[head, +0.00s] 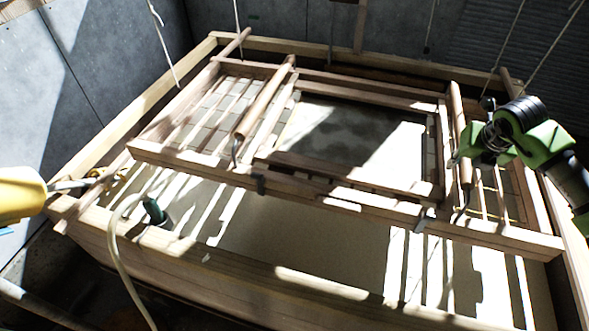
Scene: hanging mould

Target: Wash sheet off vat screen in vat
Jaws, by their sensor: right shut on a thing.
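The large wooden vat (320,287) fills the view and holds pale, milky liquid (255,220). A wooden mould frame (330,203) lies across it. Inside the frame is a rectangular opening with a pale and grey, blotchy surface (345,128). I cannot tell screen, sheet and liquid apart there. A round left handle (265,98) and a right handle (457,120) stand on the frame. My right gripper (468,157), green and black, is at the right handle and shut on it; its fingertips are partly hidden. My left gripper is not in view.
Several cords (161,43) hang down around the vat. A pale hose (122,255) runs over the front left rim beside a dark green fitting (155,211). A yellow rounded body (20,194) with a metal rod stands at the left edge. Grey walls (95,70) close off the back left.

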